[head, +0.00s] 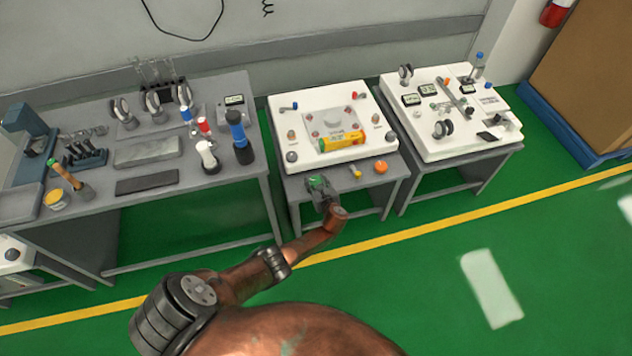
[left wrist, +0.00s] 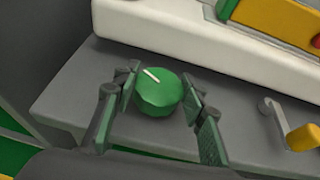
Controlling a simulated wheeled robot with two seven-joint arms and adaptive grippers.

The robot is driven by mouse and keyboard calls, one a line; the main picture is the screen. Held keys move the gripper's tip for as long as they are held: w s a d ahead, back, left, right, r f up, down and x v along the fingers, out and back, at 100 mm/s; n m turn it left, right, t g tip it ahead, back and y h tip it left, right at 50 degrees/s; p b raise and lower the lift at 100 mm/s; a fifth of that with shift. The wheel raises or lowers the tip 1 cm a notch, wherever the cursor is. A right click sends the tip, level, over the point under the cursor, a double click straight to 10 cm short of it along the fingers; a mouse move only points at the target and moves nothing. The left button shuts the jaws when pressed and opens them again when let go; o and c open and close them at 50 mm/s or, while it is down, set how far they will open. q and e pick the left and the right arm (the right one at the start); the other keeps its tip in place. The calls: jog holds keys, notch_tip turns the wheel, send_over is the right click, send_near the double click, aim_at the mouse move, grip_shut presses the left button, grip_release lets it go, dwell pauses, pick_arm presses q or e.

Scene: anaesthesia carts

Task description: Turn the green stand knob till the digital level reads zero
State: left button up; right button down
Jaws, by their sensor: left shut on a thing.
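The green knob (left wrist: 158,93) with a white pointer line sits on the grey front ledge of the middle bench. In the left wrist view my left gripper (left wrist: 161,95) has its green-padded fingers on both sides of the knob, shut on it. The white line points up and to the left. In the head view my left gripper (head: 320,188) is at the bench's front edge and mostly covers the knob. A yellow and green bar, seemingly the digital level (head: 340,141), lies on the white stand (head: 355,103). Its reading is too small to tell. My right gripper is not in view.
On the ledge to the right are a small yellow-handled part (head: 356,172), also in the left wrist view (left wrist: 304,137), and an orange knob (head: 381,167). A cluttered grey bench (head: 225,186) stands left and another white-topped bench (head: 467,146) right. The green floor in front is clear.

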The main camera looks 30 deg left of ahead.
pick_arm(q)
jog(key=shift+s+a, duration=0.1)
dwell(0.4)
jog(key=o, duration=1.2)
jog(key=shift+c, duration=0.2)
jog(key=v, duration=1.2)
jog(key=shift+f, duration=0.1)
